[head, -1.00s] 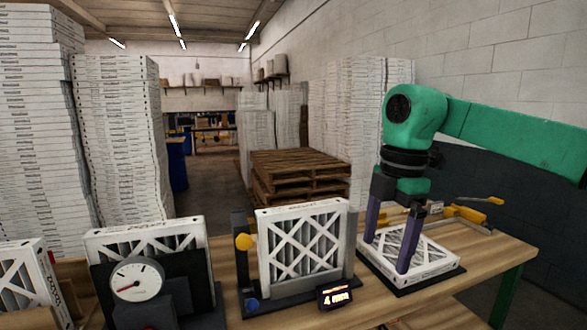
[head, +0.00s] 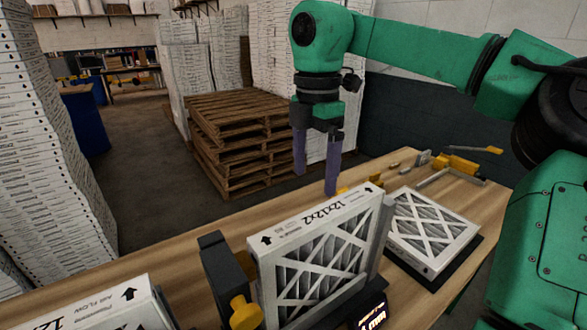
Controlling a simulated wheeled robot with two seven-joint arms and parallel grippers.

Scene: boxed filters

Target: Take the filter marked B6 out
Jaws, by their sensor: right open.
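A white-framed pleated filter (head: 310,255) stands upright in a dark fixture, with "12x12x2" and an arrow on its top edge. A second filter (head: 428,228) lies flat on a black pad to its right. A third filter's top edge, marked "AIR FLOW" (head: 95,305), shows at the lower left. I cannot read B6 on any of them. My right gripper (head: 315,182) is open and empty, fingers pointing down, beyond the upright filter's top in the picture and touching no filter. My left gripper is not in view.
The fixture has a dark post with a yellow knob (head: 245,312) and a lit display (head: 372,318), partly cut off. Yellow-handled tools (head: 457,165) lie at the wooden table's (head: 185,245) far right. Stacked pallets (head: 240,130) and tall filter stacks stand behind.

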